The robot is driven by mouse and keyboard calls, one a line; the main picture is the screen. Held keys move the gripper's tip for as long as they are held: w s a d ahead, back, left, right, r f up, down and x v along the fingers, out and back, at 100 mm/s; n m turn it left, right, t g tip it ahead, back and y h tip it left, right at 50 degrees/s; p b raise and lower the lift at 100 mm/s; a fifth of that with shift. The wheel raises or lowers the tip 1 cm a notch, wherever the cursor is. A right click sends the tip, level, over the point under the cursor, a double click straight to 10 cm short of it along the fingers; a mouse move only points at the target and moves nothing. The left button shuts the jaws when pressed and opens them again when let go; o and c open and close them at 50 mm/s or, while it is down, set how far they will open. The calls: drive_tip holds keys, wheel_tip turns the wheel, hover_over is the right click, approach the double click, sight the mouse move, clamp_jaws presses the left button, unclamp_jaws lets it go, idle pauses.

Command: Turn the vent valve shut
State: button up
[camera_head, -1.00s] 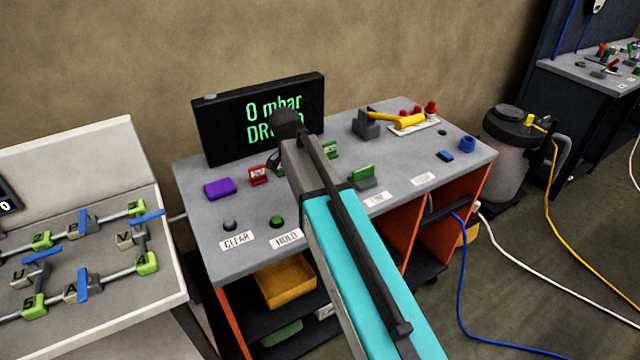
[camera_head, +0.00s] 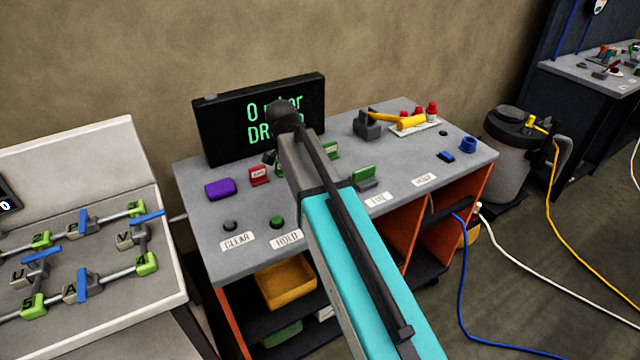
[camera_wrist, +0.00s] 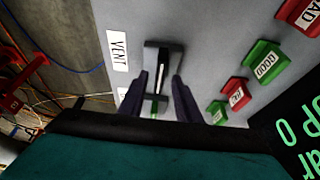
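The vent valve (camera_wrist: 164,57) shows in the wrist view as a dark grey block with a pale strip along its middle, beside the VENT label (camera_wrist: 118,50). A bit of green shows at its near end. My gripper (camera_wrist: 160,80) has its two dark fingers apart, one on each side of the valve's middle part. I cannot tell whether either finger touches it. In the head view my arm covers the vent valve and most of the gripper.
The black display (camera_head: 262,118) stands behind on the grey bench top (camera_head: 425,160). Red and green tags, including GOOD (camera_wrist: 264,64), stand beside the valve. A green-handled valve (camera_head: 364,177) sits to the right of my arm. A purple block (camera_head: 220,189) lies left.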

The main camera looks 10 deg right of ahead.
drive_tip(key=b+v, duration=0.2)
drive_tip(key=v, duration=0.9)
drive_tip(key=shift+r, duration=0.35)
